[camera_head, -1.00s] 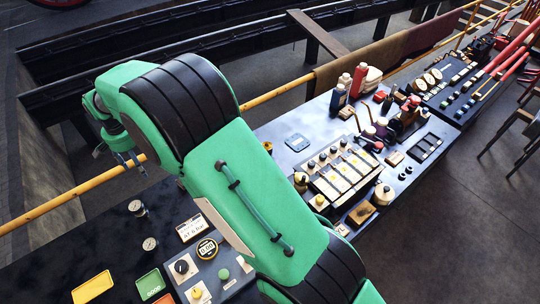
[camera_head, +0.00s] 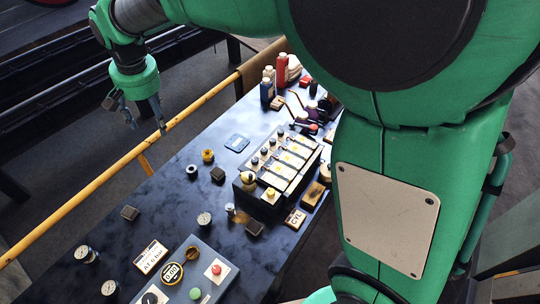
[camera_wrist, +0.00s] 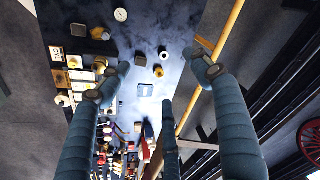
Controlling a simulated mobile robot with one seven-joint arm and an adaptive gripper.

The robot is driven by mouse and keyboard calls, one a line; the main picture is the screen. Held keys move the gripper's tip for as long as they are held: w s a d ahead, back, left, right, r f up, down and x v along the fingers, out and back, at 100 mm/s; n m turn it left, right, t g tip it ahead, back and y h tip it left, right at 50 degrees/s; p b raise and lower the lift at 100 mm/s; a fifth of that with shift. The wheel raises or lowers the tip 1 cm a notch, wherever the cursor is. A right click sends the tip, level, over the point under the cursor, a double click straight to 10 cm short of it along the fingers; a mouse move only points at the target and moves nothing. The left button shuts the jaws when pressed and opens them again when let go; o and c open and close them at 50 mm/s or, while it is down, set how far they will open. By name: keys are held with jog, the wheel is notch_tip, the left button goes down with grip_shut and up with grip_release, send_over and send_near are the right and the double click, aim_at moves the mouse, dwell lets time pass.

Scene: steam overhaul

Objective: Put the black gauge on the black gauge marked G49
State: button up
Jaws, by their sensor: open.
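My gripper (camera_head: 137,115) is open and empty. It hangs beside the yellow rail, off the left edge of the bench, apart from everything on it. Its spread fingers also show in the wrist view (camera_wrist: 160,85). Several small round gauges with pale dials are on the bench: one gauge near the middle (camera_head: 204,219), one at the near left (camera_head: 86,254) and one at the near edge (camera_head: 109,287). A pale-dialled gauge shows at the top of the wrist view (camera_wrist: 121,14). No G49 marking is readable, so I cannot tell which gauges are meant.
The dark bench (camera_head: 175,195) carries small dark blocks, a yellow-topped knob (camera_head: 208,155), a blue-grey pad (camera_head: 237,142) and a switch box (camera_head: 185,280). A valve block (camera_head: 285,160) and bottles (camera_head: 281,68) stand farther back. The yellow rail (camera_head: 110,190) runs along the left.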

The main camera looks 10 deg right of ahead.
jog(key=s+d+r+t, duration=0.1)
jog(key=s+d+r, duration=0.2)
jog(key=d, duration=0.5)
jog(key=s+d+r+m, duration=0.1)
jog(key=s+d+r, duration=0.15)
jog(key=d, duration=0.55)
jog(key=s+d+r+t, duration=0.1)
jog(key=s+d+r, duration=0.25)
jog(key=d, duration=0.45)
jog(key=s+d+f, duration=0.2)
jog(key=s+d, duration=0.7)
jog(key=s+d+f+m+t+h, duration=0.1)
jog(key=s+d+f, duration=0.1)
jog(key=s+d, duration=0.6)
jog(key=shift+s+d+f+t, duration=0.3)
jog(key=shift+s+d+f, duration=0.1)
jog(key=shift+s, duration=0.65)
jog(key=shift+f, duration=0.1)
notch_tip(320, 180, down, 14)
jog(key=b, duration=1.4)
jog(key=shift+f+b, duration=0.25)
jog(key=shift+b, duration=0.15)
